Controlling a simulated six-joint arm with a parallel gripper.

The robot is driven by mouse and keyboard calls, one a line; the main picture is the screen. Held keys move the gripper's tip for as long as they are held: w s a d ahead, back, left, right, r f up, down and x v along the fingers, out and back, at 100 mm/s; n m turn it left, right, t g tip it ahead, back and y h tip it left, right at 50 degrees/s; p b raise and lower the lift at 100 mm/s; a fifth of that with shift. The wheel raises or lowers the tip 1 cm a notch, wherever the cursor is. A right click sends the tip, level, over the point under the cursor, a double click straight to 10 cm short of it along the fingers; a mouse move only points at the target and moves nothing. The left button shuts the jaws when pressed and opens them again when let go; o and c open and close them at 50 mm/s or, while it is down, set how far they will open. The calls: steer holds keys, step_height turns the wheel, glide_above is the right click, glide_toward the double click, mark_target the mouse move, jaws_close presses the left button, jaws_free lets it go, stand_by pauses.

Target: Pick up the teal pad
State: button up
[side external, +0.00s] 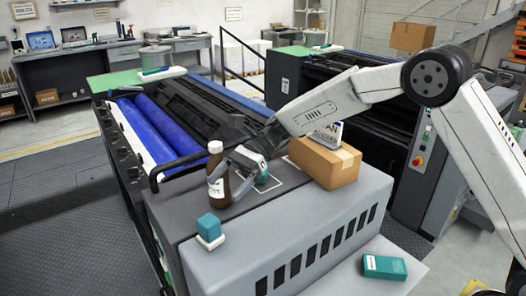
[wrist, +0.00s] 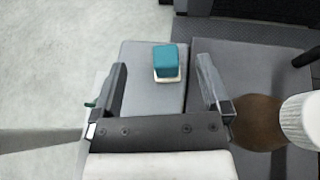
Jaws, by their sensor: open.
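The teal pad (side external: 208,224) is a small teal block on a white base, standing at the near left corner of the grey machine top. In the wrist view the teal pad (wrist: 167,60) shows beyond and between my two fingers, apart from both. My gripper (side external: 240,172) is open and empty, above the machine top, behind and to the right of the pad in the side view. The wrist view shows my gripper (wrist: 161,72) with its fingers spread wider than the pad.
A brown bottle (side external: 216,177) with a white cap stands close beside my gripper; the bottle (wrist: 256,122) is just right of the right finger. A cardboard box (side external: 325,163) stands to the right with a white item on it. A teal box (side external: 384,266) lies on a lower surface.

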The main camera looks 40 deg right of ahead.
glide_toward(201, 230)
steer(key=shift+x, duration=2.2)
steer(key=shift+s, duration=0.1)
steer(key=shift+x, duration=2.6)
jaws_close()
